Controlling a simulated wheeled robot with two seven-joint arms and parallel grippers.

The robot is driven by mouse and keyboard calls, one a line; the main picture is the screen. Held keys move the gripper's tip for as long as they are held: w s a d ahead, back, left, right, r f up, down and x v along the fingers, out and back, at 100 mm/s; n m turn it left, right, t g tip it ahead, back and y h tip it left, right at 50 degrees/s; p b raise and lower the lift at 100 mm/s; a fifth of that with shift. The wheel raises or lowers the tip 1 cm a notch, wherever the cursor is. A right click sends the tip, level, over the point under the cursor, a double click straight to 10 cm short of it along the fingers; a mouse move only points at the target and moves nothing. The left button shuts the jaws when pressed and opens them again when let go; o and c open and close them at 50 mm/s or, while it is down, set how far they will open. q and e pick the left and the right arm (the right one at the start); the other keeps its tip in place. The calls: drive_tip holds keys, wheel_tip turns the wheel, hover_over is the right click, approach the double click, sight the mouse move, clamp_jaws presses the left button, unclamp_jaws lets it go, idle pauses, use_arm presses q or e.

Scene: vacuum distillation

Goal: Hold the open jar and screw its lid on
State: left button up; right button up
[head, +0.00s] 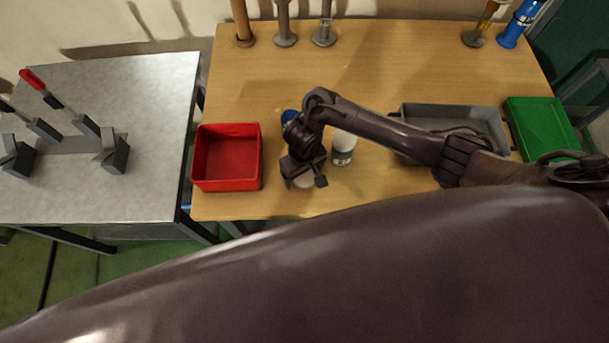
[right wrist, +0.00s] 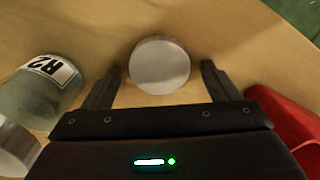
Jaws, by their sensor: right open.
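A round, pale grey disc that looks like the lid (right wrist: 160,65) lies on the wooden table near its front edge. My right gripper (head: 304,182) is over it, pointing down. In the right wrist view its open fingers (right wrist: 164,86) are on either side of the lid, with gaps showing. A glass jar (head: 343,156) with a label stands just right of the gripper. Its label reads R2 in the right wrist view (right wrist: 45,90), at the left. A white part shows at its upper end; I cannot tell if this is a cap. My left gripper is not in view.
A red open box (head: 227,185) stands left of the gripper. A blue object (head: 289,116) is partly hidden behind my right arm. A grey tray (head: 470,115) and a green box (head: 540,125) are at the right. The table's back middle is clear.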

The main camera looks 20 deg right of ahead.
drive_tip(key=shift+c, duration=0.4)
drive_tip(key=c, duration=1)
drive_tip(key=shift+r, duration=0.6)
wheel_tip(320, 180, up, 9)
drive_tip(key=p, duration=0.5)
wheel_tip(320, 180, up, 10)
hover_over(304, 175)
drive_tip(key=shift+f, duration=0.1)
